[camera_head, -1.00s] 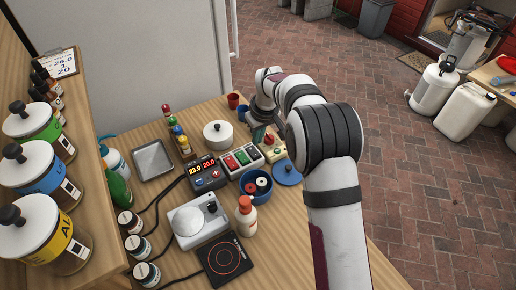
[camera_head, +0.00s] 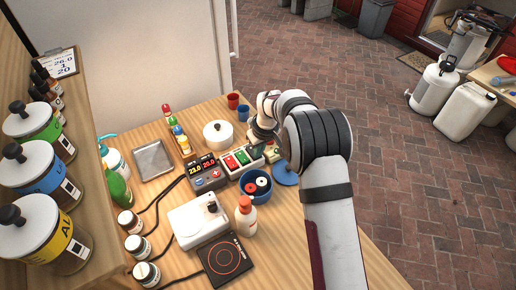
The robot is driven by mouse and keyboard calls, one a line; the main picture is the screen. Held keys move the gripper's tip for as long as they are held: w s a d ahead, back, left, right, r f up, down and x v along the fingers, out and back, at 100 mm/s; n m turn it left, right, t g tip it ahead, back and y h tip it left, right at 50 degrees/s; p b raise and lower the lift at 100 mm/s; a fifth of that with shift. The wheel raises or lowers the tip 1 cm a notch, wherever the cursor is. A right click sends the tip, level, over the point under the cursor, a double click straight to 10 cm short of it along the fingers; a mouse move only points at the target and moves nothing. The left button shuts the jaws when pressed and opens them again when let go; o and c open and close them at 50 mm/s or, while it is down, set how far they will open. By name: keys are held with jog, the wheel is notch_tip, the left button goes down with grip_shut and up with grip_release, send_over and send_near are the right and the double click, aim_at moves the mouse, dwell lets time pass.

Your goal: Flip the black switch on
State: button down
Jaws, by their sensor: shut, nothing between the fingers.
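The white switch box (camera_head: 233,171) stands on the wooden table, right of the black display unit. Green (camera_head: 229,162) and red (camera_head: 241,157) rockers show on its top. My gripper (camera_head: 257,150) is shut and empty, pointing down at the right end of the box. A dark patch shows there, and I cannot tell the black switch from the gripper's dark tips. Whether the tips touch the switch, and which way it is set, is not clear.
The display unit (camera_head: 207,173) is close on the left. A blue bowl (camera_head: 256,196) and blue lid (camera_head: 285,175) stand in front. A pale box, partly hidden, is right of my gripper. A white lidded pot (camera_head: 218,134) and red cup (camera_head: 233,101) are behind.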

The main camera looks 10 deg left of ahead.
jog(key=shift+r, duration=0.15)
jog(key=shift+r, duration=0.65)
jog(key=shift+r, duration=0.1)
jog(key=shift+r, duration=0.4)
jog(key=s+d+v, duration=0.1)
jog(key=v, duration=1.1)
jog(key=shift+s+d, duration=0.25)
jog(key=shift+r, duration=0.2)
